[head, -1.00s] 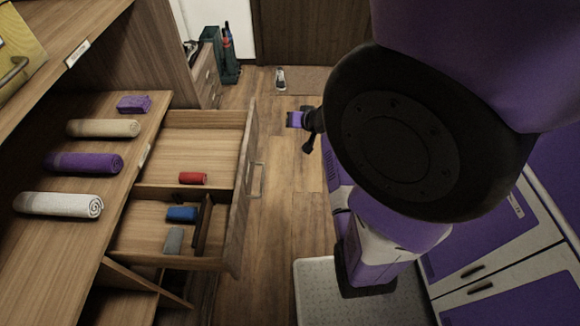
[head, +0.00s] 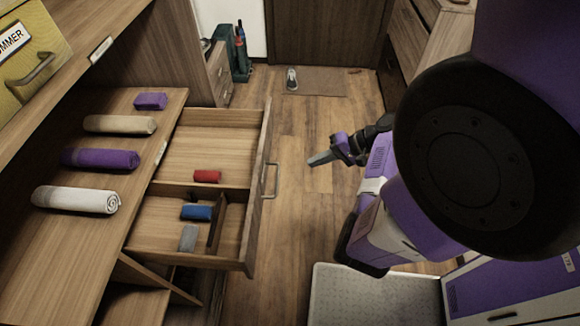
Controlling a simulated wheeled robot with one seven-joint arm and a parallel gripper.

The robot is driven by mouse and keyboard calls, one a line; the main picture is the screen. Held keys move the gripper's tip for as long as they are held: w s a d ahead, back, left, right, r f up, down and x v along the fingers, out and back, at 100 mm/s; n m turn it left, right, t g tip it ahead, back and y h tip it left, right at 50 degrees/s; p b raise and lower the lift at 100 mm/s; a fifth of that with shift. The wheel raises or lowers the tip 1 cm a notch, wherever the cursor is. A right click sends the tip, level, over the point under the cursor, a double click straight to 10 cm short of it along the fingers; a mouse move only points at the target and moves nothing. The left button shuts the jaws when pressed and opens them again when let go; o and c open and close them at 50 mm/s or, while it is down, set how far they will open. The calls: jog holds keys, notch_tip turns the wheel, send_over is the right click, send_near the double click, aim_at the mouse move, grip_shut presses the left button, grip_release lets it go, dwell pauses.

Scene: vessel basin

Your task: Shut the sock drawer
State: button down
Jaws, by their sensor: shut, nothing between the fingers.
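The sock drawer (head: 210,147) stands pulled out from the cabinet at the left. Its front panel has a metal handle (head: 272,181) facing right. Inside lie a red roll (head: 207,176), a blue roll (head: 197,212) and a grey roll (head: 188,237), with dividers between compartments. My gripper (head: 312,162) is to the right of the drawer front, apart from the handle, over the floor. Its fingers are together and hold nothing. My arm hides part of the right side.
A shelf beside the drawer holds rolled towels in white (head: 77,200), purple (head: 100,158) and tan (head: 120,124), and a folded purple cloth (head: 150,101). A shoe (head: 292,79) lies on a mat (head: 322,82) by the door. Wooden floor is clear right of the drawer.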

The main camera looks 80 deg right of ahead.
jog(key=w+r+p+x, duration=0.1)
jog(key=x, duration=0.8)
jog(key=shift+w+p, duration=0.25)
jog(key=shift+p, duration=0.1)
